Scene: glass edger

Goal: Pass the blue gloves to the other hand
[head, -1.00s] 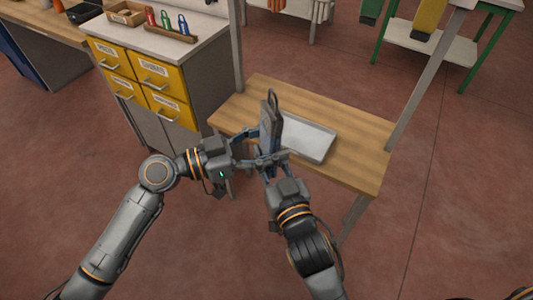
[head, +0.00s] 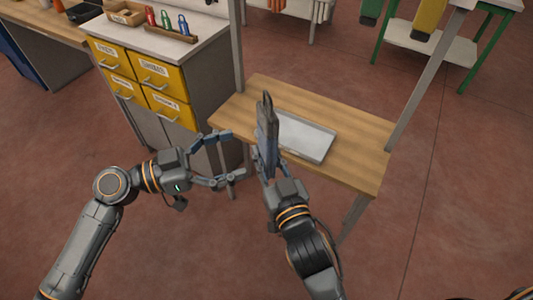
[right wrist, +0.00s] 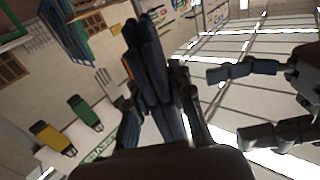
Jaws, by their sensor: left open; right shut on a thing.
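The blue gloves (head: 266,135) stand upright as a dark grey-blue bundle in my right gripper (head: 270,168), in front of the wooden table. In the right wrist view the gloves (right wrist: 150,75) fill the space between the right gripper's fingers (right wrist: 160,100), which are shut on them. My left gripper (head: 228,158) is open and empty to the left of the gloves, apart from them, its fingers pointing right. The open left fingers (right wrist: 245,100) also show at the right of the right wrist view.
A wooden table (head: 350,160) with a pale metal tray (head: 308,138) lies behind the gloves. A cabinet with yellow drawers (head: 150,75) stands at the left. A grey post (head: 425,80) rises at the table's right corner. The red floor in front is clear.

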